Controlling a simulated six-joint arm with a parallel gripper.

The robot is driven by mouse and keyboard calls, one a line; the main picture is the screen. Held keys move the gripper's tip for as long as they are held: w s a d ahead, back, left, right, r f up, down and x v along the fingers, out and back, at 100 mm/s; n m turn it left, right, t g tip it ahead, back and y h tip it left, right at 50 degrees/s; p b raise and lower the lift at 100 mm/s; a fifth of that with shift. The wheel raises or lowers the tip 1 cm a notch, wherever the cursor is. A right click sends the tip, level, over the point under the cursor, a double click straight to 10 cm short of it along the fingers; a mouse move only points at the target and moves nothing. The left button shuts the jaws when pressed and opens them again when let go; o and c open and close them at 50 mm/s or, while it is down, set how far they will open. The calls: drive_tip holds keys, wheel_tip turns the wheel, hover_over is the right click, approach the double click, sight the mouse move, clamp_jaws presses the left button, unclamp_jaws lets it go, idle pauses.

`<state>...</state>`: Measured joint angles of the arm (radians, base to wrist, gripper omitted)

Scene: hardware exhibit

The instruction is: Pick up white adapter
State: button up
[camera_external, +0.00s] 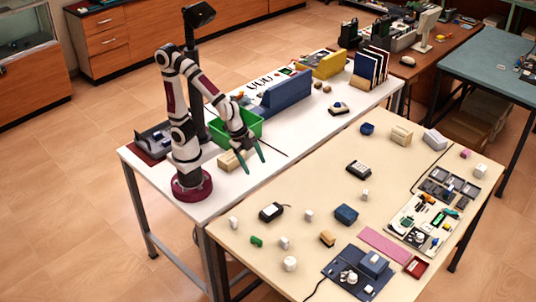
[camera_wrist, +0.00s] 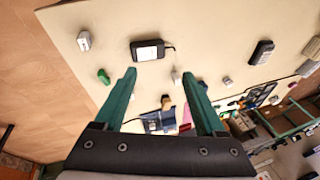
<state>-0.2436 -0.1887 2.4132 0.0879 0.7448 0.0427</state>
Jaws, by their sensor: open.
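Several small white pieces lie on the beige table, and I cannot tell for certain which is the white adapter. One white piece (camera_external: 233,222) lies near the table's left edge. A white piece (camera_wrist: 84,41) also shows at upper left in the wrist view, and a smaller one (camera_wrist: 176,77) shows between my fingers. In the external view other white pieces (camera_external: 309,215) (camera_external: 290,263) lie toward the front. My gripper (camera_external: 250,163) is open and empty, with green fingers, above the white bench's near edge. Its fingers (camera_wrist: 166,80) point toward the beige table in the wrist view, apart from everything there.
A black power brick with a cord (camera_external: 271,212) and a green piece (camera_external: 257,241) lie near the white pieces. A green bin (camera_external: 237,127) and a tan block (camera_external: 230,162) stand on the white bench beside my arm. Bare tabletop separates most pieces.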

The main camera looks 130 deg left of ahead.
drive_tip(key=w+a+f+n+t, duration=0.2)
drive_tip(key=w+a, duration=0.5)
drive_tip(key=n+t+y, duration=0.3)
drive_tip(key=n+t, duration=0.2)
drive_tip(key=t, duration=0.3)
approach(365, 195)
drive_tip(key=x, duration=0.2)
drive_tip(key=a+x, duration=0.1)
drive_tip(key=x, duration=0.4)
drive_tip(key=shift+s+a, duration=0.15)
drive_tip(key=shift+a, duration=0.1)
clamp_jaws()
